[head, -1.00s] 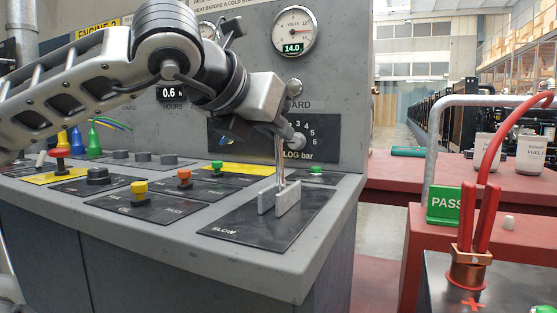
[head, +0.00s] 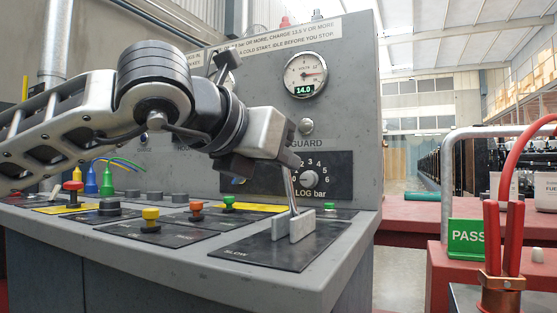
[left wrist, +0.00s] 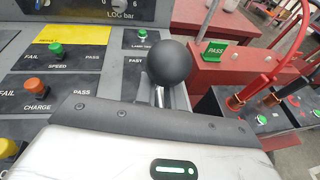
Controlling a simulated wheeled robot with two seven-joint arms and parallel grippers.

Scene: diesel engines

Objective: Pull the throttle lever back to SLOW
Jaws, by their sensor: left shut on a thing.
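The throttle lever (head: 293,194) is a thin silver rod rising from a pale slotted bracket (head: 294,228) on a black plate marked SLOW at its near end. The rod leans slightly left in the head view. My left gripper (head: 282,158) is shut at the lever's upper end and hides its top there. In the left wrist view a round black knob (left wrist: 169,63) tops the rod, just beyond the gripper body (left wrist: 160,135). The word FAST shows beside the knob. The fingers' exact contact is hidden. My right gripper is not in view.
The console carries yellow (head: 151,218), orange (head: 196,210) and green (head: 228,202) buttons left of the lever plate. A pressure dial (head: 308,178) stands close behind the lever. A green PASS sign (head: 466,238) and red cables (head: 492,240) are at right.

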